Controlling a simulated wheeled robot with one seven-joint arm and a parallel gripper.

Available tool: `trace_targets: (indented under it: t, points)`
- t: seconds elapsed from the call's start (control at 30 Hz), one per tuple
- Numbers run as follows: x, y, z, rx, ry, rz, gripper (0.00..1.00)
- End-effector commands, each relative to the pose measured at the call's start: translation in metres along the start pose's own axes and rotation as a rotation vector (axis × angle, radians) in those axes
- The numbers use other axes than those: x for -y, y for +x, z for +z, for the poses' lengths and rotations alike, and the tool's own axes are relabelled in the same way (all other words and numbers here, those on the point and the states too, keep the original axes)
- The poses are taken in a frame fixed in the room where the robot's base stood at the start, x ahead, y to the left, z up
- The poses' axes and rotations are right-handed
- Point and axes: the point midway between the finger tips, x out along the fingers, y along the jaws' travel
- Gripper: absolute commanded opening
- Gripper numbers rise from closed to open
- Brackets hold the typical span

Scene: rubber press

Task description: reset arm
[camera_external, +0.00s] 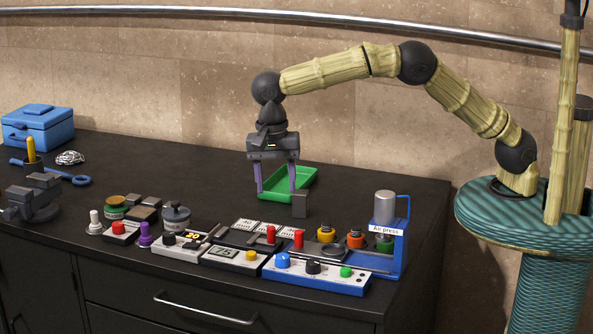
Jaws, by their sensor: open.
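My gripper (277,190) hangs from my raised arm and points down over the dark countertop. Its two purple fingers are apart and I see nothing held between them. A green tray (306,184) stands right behind the fingers, partly covered by them. A small dark grey block (300,205) shows just below the right finger; I cannot tell whether the finger touches it.
A blue press marked "Air press" (388,250) and several control boxes with coloured knobs (317,272) line the front edge. A vise (34,198), blue toolbox (38,128) and blue wrench (75,179) are at left. The back middle of the countertop (170,165) is clear.

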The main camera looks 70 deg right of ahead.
Motion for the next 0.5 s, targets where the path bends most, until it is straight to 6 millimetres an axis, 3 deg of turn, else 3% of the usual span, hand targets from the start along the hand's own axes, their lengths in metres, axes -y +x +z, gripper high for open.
trace_targets:
  t: [0.27,0.37,0.5]
  points:
    - [0.000,0.000,-0.003,0.001,-0.003,0.000,0.53]
    - [-0.002,-0.001,-0.018,0.008,-0.024,-0.007,0.53]
    - [-0.013,-0.003,-0.062,0.020,-0.102,-0.030,0.53]
